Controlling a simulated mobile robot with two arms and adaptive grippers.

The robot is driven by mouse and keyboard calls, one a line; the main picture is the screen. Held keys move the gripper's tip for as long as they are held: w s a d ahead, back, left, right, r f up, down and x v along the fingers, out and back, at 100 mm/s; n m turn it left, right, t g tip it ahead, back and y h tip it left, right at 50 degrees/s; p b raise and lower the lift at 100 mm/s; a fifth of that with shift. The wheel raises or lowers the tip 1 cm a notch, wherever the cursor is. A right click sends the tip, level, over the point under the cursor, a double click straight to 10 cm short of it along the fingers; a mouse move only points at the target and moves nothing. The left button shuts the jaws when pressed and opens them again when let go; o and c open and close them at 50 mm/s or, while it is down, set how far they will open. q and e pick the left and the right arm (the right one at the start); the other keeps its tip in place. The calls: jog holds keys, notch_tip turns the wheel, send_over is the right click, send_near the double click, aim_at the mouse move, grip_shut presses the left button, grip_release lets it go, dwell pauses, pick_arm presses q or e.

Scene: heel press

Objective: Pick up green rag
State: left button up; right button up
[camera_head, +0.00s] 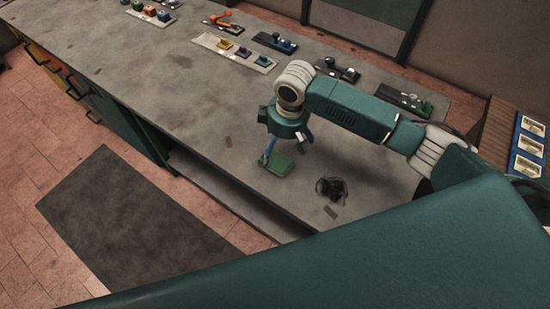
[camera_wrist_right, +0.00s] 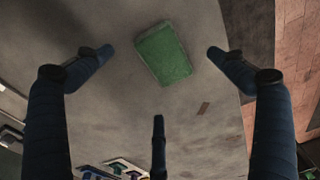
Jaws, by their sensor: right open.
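The green rag (camera_head: 279,165) lies flat on the grey worktop, near its front edge. It is a small folded rectangle, and it also shows in the right wrist view (camera_wrist_right: 163,53), upper middle. My right gripper (camera_head: 285,150) is over the rag, pointing down at the worktop. In the right wrist view its blue fingers (camera_wrist_right: 160,75) are spread wide, with the rag lying between and beyond the fingertips. Nothing is held. My left gripper does not show in either view.
The grey worktop (camera_head: 180,100) is mostly clear around the rag. A dark crumpled item (camera_head: 331,188) lies to the right of the rag. Trays with small parts (camera_head: 233,52) stand at the back. A dark mat (camera_head: 130,220) lies on the tiled floor.

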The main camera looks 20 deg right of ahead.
aim_at(278, 157)
jog(key=shift+f, duration=0.35)
jog(key=shift+w+f, duration=0.15)
jog(key=shift+f, duration=0.15)
jog(key=f, duration=0.1)
jog(key=f+p, duration=0.1)
jog(key=f, duration=0.2)
jog(key=shift+w+f+p, duration=0.3)
jog(key=shift+p, duration=0.1)
jog(key=shift+f, duration=0.2)
jog(key=shift+w+a, duration=0.1)
jog(key=shift+c, duration=1.3)
jog(key=c, duration=0.4)
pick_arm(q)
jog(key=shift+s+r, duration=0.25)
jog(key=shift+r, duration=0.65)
pick_arm(e)
jog(key=c, duration=0.5)
